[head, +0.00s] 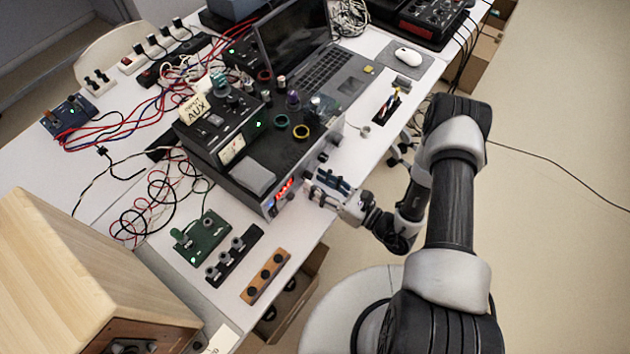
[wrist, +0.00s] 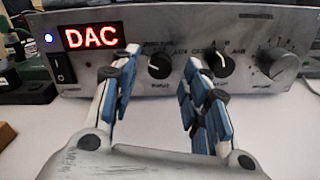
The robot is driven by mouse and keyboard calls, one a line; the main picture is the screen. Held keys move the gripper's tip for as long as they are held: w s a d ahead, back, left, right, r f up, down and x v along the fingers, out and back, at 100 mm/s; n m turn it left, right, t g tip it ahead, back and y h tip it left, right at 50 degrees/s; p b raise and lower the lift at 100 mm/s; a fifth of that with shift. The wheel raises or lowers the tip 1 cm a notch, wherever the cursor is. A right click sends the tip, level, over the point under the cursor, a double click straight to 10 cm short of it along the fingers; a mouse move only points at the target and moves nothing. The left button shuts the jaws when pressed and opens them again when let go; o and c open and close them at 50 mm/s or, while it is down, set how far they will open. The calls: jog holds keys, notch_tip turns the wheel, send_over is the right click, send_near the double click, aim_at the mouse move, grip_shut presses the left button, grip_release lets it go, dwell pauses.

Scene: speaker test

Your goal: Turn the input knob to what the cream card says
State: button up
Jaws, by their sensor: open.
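The cream card (head: 193,108) stands on the black unit on top of the amplifier and reads "INPUT AUX". The grey amplifier (wrist: 120,25) faces me in the wrist view, and its red display (wrist: 93,37) reads "DAC". A black knob (wrist: 160,66) with a white pointer mark sits left of centre; the small lettering below it looks like "INPUT" but is blurred. My gripper (wrist: 159,78) is open and empty, its blue-padded fingers on either side of this knob in the picture. I cannot tell whether the tips reach around it. In the head view my gripper (head: 322,188) is close to the front panel.
A second black knob (wrist: 221,63) is just right of my right finger, and a larger silver knob (wrist: 277,63) is farther right. A power switch (wrist: 59,69) is at the left. A green board (head: 202,238) and an orange block with knobs (head: 266,277) lie on the table.

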jog(key=shift+x, duration=0.85)
grip_shut()
